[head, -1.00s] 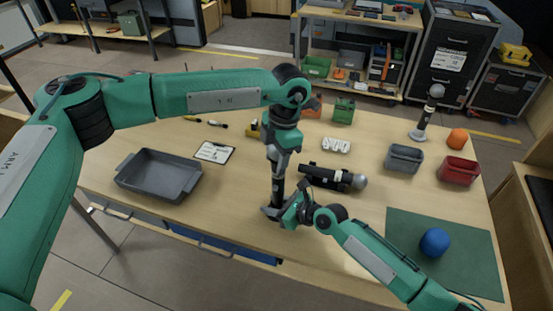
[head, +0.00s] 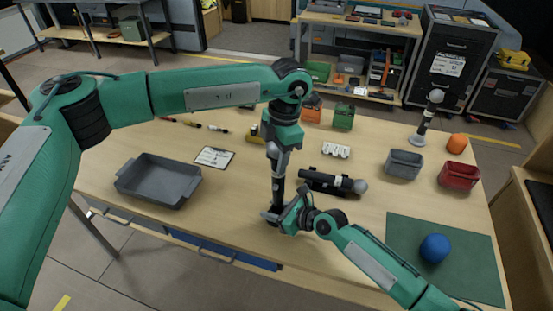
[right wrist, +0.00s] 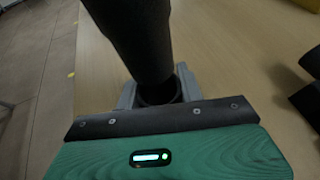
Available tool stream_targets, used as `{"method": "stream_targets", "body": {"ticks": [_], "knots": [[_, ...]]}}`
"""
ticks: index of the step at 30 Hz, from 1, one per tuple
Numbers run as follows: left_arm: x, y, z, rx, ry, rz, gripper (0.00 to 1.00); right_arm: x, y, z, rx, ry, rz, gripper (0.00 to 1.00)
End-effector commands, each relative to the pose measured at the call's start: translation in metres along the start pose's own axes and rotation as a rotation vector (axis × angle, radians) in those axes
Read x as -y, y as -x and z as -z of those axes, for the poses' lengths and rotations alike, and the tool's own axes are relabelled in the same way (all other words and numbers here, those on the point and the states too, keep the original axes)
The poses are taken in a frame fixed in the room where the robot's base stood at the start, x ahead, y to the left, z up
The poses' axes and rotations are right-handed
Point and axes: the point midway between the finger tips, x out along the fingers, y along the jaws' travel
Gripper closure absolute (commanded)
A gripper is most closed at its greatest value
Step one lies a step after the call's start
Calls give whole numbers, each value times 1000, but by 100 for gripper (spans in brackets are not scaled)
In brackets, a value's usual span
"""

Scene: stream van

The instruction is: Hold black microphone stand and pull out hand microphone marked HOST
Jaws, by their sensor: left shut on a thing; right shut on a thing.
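A dark upright cylinder (head: 277,193) stands between my two grippers near the table's front edge. It looks like the black microphone stand with the hand microphone in it; no HOST mark is readable. My left gripper (head: 278,174) points down and is shut on its upper part, hiding the top. My right gripper (head: 273,214) is shut low around the stand. In the right wrist view the dark cylinder (right wrist: 140,40) rises, tilted in the picture, from between the grey jaws (right wrist: 158,92). The join between microphone and stand is not clear.
A black microphone with a silver head (head: 332,182) lies just right of my grippers. Another microphone stands upright (head: 427,116) at the back right. A grey tray (head: 157,192), grey bin (head: 404,166), red bin (head: 459,177) and blue ball (head: 434,248) are around.

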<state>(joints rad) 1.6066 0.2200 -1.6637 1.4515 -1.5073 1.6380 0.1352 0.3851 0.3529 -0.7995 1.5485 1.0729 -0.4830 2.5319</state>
Motion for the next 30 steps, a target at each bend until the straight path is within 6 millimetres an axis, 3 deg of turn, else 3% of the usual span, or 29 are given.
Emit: {"method": "stream_targets", "body": {"ticks": [6,14,15,18,30], "knots": [[0,12,2,0,0,0,85,0,0,0,-1,0,0,88],[0,14,2,0,0,1,85,0,0,0,-1,0,0,88],[0,14,2,0,0,1,85,0,0,0,-1,0,0,55],[0,14,2,0,0,1,85,0,0,0,-1,0,0,37],[0,14,2,0,0,0,85,0,9,0,0,-1,1,37]]}}
